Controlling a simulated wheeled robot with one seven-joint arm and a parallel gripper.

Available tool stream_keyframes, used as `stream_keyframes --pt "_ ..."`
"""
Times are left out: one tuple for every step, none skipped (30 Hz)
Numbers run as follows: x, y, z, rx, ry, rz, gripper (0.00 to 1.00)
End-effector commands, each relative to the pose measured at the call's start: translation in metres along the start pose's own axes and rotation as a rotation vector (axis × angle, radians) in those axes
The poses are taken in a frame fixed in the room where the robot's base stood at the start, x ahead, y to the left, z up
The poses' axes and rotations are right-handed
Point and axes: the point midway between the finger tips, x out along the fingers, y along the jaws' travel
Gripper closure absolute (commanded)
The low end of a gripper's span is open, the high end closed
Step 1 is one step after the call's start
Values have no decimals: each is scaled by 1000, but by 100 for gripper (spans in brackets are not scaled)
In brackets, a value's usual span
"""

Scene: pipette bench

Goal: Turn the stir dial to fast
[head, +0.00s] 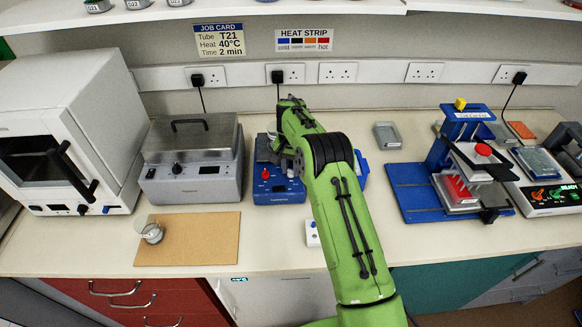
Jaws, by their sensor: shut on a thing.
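The blue stirrer unit (278,195) stands on the bench left of my green arm, with a red knob (265,174) on the left of its front panel. My gripper (288,170) is at the panel, right of the red knob. It is shut on what appears to be the stir dial, which its fingers and my arm mostly hide. I cannot read the dial's setting.
A grey lidded bath (190,185) and a white oven (62,110) stand to the left. A beaker (149,230) sits on a brown mat (200,245). A blue press stand (410,195) is at the right. A blue object (361,168) shows beside my arm.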

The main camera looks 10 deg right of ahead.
Motion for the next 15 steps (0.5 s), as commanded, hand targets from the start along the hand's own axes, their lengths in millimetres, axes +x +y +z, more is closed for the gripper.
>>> stream_keyframes --pt "-1 0 -1 43 5 -3 100" --pt "-1 -1 -1 71 4 -4 100" --pt "-1 -1 -1 109 4 -4 100" --pt "-1 -1 -1 138 4 -3 100" --pt "-1 -1 -1 165 4 -3 100" --pt "-1 -1 -1 203 4 -3 100" --pt "-1 0 -1 233 4 -3 100" --pt "-1 0 -1 261 4 -3 100" --pt "-1 -1 -1 298 4 -4 100" --pt "-1 -1 -1 327 4 -4 100" --pt "-1 -1 -1 357 4 -4 100" --pt "-1 -1 -1 394 4 -4 100" --pt "-1 -1 -1 422 4 -4 100" --pt "-1 -1 -1 451 4 -4 100" --pt "-1 -1 -1 489 4 -4 100"
